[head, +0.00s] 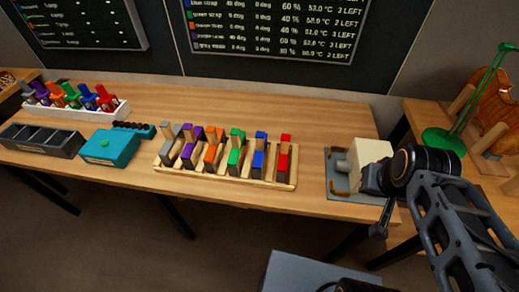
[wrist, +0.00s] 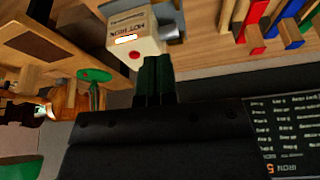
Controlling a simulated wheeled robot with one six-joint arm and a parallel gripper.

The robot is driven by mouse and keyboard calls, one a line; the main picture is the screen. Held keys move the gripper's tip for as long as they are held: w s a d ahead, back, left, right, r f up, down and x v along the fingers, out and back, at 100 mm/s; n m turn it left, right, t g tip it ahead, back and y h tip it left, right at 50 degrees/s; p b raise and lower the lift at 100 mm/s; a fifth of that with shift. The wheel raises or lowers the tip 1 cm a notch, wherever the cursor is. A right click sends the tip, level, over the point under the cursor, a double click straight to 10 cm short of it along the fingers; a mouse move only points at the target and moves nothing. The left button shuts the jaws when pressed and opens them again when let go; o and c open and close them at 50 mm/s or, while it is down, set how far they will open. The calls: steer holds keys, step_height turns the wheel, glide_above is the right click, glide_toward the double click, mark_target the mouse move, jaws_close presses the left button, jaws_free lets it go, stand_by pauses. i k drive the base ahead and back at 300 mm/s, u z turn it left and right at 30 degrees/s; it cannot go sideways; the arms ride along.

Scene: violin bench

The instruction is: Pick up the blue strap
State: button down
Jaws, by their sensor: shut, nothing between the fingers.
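Two blue pieces could be the blue strap, and I cannot tell which it is. One blue piece (head: 259,155) stands in the wooden rack (head: 225,177), between a green piece (head: 236,152) and a red piece (head: 283,157). It seems to show also at the top right of the wrist view (wrist: 252,14). The other blue piece (head: 88,97) stands in the white tray (head: 112,115) at the far left. My gripper (wrist: 157,62) is shut and empty in the wrist view, by the beige hot iron box, away from both blue pieces.
The beige box (head: 370,155) stands on a grey plate (head: 345,190) at the bench's right end. A teal box (head: 108,147) and a dark compartment box (head: 40,141) stand left of the rack. A violin (head: 492,105) and green stand (head: 445,140) are at the right. The bench behind the rack is clear.

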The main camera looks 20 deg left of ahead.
mark_target(261, 137)
steer(key=k, duration=0.5)
steer(key=u, duration=2.15)
steer(key=i, duration=1.55)
steer(key=z, duration=2.15)
